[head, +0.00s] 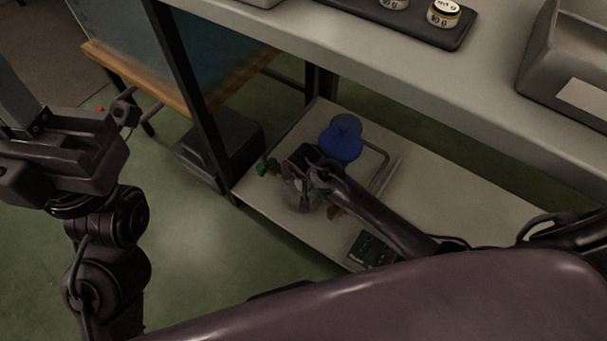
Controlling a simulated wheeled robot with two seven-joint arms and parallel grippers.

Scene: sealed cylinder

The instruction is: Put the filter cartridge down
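I cannot pick out a filter cartridge for certain. A blue, domed, knobbed object (341,142) stands on the lower shelf (440,190), just behind and right of my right gripper (305,180). My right arm reaches down to this shelf from the right. A clear, see-through vessel (303,200) shows at and below the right gripper, partly hidden by it. Whether the fingers grip it or only stand in front of it is unclear. My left gripper (62,150) is raised at the left over the floor, away from the shelf; its fingers do not show clearly.
A small green piece (265,167) and a brown piece (335,212) lie near the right gripper. A dark panel (373,248) sits at the shelf's front edge. The upper worktop (400,62) overhangs, bearing a dark tray with jars (443,13) and a grey bin (570,60). The shelf's right part is bare.

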